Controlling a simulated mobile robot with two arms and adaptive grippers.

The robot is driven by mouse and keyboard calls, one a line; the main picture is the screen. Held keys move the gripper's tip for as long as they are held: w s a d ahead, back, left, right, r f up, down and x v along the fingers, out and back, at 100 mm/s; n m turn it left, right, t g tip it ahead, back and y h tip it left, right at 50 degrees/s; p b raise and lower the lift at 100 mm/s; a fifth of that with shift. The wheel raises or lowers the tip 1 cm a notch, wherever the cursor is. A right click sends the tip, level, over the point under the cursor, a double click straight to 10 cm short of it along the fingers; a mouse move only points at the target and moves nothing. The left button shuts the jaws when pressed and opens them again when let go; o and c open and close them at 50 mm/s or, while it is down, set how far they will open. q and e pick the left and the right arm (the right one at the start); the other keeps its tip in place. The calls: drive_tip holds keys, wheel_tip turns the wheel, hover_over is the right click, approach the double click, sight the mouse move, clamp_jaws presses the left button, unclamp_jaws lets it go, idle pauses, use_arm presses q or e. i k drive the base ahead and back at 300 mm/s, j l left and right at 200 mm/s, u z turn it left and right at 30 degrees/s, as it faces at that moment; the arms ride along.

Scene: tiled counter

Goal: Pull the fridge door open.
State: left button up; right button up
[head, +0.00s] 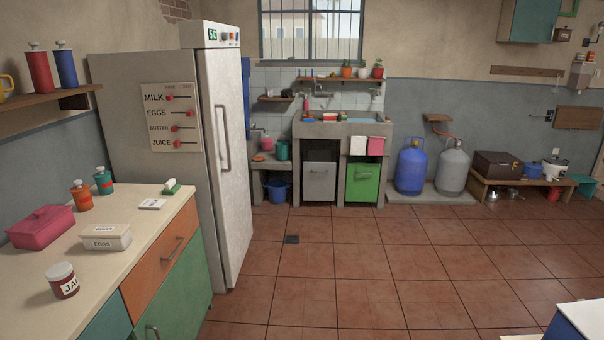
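The fridge (120,85) is a tall off-white cabinet at the left, behind the counter. Its door (233,130) faces right and looks shut, with a long vertical metal handle (224,110) on its front. A control box (211,35) with a green display sits on top of the fridge. A board (171,118) listing milk, eggs, butter and juice with red sliders is on the fridge's side. Neither of my grippers shows in the head view.
A counter (130,234) with a jam jar (62,281), an eggs box (106,237) and a pink container (41,227) stands at the near left. The tiled floor (340,265) before the door is clear. A blue and white object (580,322) shows at the lower right.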

sight(220, 76)
drive_tip(key=i, duration=0.65)
drive_tip(key=i+l+u, duration=0.1)
drive_tip(key=i, duration=0.6)
drive_tip(key=i+l, duration=0.15)
drive_tip(key=i, duration=0.5)
